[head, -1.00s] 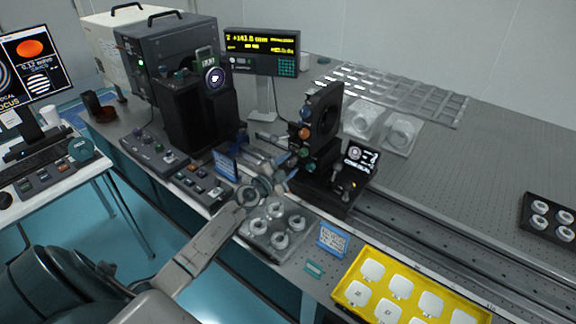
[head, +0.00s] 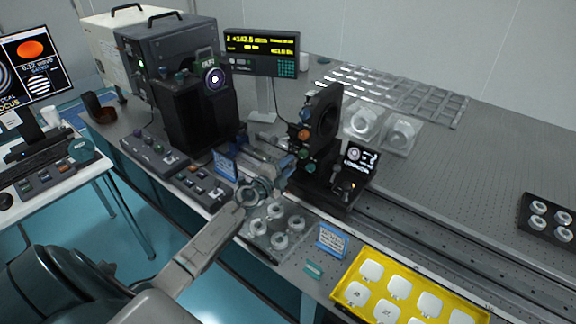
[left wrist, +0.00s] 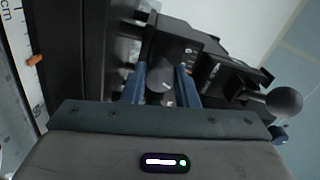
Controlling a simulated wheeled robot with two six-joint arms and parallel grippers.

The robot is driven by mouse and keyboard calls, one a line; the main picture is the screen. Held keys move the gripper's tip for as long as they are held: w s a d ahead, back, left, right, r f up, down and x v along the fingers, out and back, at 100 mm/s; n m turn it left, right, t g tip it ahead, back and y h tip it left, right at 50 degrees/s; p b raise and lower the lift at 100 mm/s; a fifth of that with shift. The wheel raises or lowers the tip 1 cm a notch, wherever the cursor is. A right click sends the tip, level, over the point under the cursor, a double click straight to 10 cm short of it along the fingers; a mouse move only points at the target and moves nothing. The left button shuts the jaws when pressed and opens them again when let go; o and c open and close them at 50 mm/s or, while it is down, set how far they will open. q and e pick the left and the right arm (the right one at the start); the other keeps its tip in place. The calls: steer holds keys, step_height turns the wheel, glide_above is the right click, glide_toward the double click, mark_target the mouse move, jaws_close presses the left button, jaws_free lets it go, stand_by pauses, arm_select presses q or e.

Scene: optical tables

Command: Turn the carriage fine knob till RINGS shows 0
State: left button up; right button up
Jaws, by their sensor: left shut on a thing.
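The black carriage (head: 318,190) with its tall ring-shaped mount stands on the rail. Its small dark screen (head: 360,157) shows a round pattern and a figure too small to read surely. My left gripper (head: 281,172) reaches the near left side of the carriage. In the left wrist view, the blue fingers of my left gripper (left wrist: 160,88) are shut around a rounded grey knob (left wrist: 160,73), which appears to be the fine knob. The knob is largely hidden in the head view. My right gripper is in neither view.
A yellow-lit readout (head: 260,52) stands behind. A clear tray of round parts (head: 271,229) lies under my left wrist, beside a blue label stand (head: 332,240) and a yellow tray (head: 355,292). Another round-ended knob (left wrist: 284,102) sits right of the fingers.

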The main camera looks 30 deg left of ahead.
arm_select(q)
steer(key=m, duration=0.5)
steer(key=shift+m, duration=0.3)
steer(key=m, duration=0.5)
steer(key=shift+m, duration=0.3)
steer(key=m, duration=0.6)
steer(key=shift+b, duration=0.4)
steer(key=m, duration=0.4)
steer(key=shift+r+m+b, duration=0.2)
steer(key=shift+m+b, duration=0.1)
steer(key=shift+m, duration=0.1)
steer(key=o, duration=0.8)
steer(key=shift+a, duration=0.1)
steer(key=shift+o, duration=1)
steer(key=shift+a+f, duration=0.15)
steer(key=shift+f, duration=0.05)
